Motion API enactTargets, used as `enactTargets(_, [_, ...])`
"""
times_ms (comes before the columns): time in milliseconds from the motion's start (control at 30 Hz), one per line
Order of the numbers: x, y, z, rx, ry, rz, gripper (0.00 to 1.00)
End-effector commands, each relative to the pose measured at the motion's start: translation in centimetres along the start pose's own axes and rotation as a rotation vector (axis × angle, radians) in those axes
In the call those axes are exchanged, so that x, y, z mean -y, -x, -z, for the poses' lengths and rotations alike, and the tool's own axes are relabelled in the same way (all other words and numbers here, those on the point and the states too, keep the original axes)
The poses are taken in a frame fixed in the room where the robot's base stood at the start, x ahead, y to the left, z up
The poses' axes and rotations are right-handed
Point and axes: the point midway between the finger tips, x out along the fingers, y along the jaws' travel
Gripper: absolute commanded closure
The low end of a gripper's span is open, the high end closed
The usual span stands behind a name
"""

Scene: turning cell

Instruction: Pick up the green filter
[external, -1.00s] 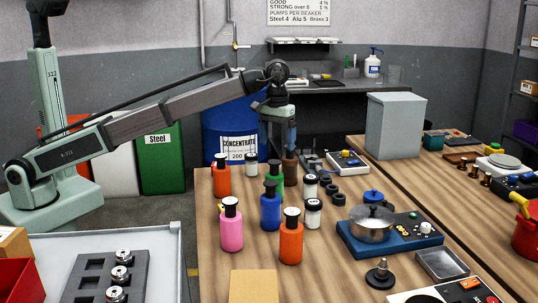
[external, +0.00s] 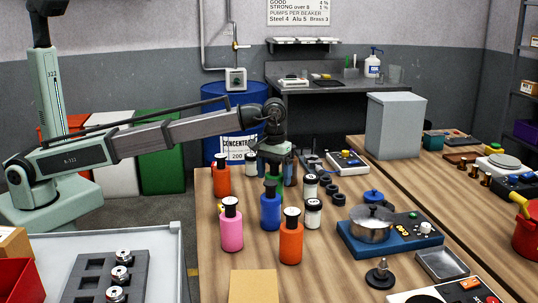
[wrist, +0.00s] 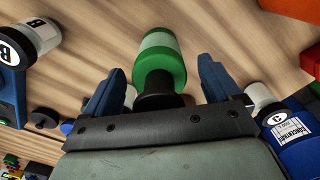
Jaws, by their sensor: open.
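The green filter, a green bottle with a black cap, lies between my two blue fingers in the wrist view (wrist: 160,62). Its black cap points toward my palm. My gripper (wrist: 163,78) is open, with one finger on each side of the green body; a gap shows on both sides. In the external view the green filter (external: 275,173) stands upright at the back of the bottle group, partly hidden by my gripper (external: 277,166) and the blue bottle. My gripper reaches down over it from above.
Close by stand a red-orange bottle (external: 221,178), a blue bottle (external: 270,208), a pink bottle (external: 231,226), an orange bottle (external: 291,240) and white jars (external: 313,214). A blue hotplate with a pot (external: 372,226) is to the right.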

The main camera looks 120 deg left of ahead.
Motion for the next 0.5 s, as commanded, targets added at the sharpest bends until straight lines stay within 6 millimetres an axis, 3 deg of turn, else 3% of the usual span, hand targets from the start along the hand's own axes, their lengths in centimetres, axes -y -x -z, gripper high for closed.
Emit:
enactTargets(100, [-0.01,-1.36,0.00,0.001,0.000,0.001,0.09])
enactTargets(367, [-0.06,-1.58,0.03,0.000,0.000,0.000,0.09])
enactTargets(500, [-0.06,-1.56,0.04,0.000,0.000,0.000,0.23])
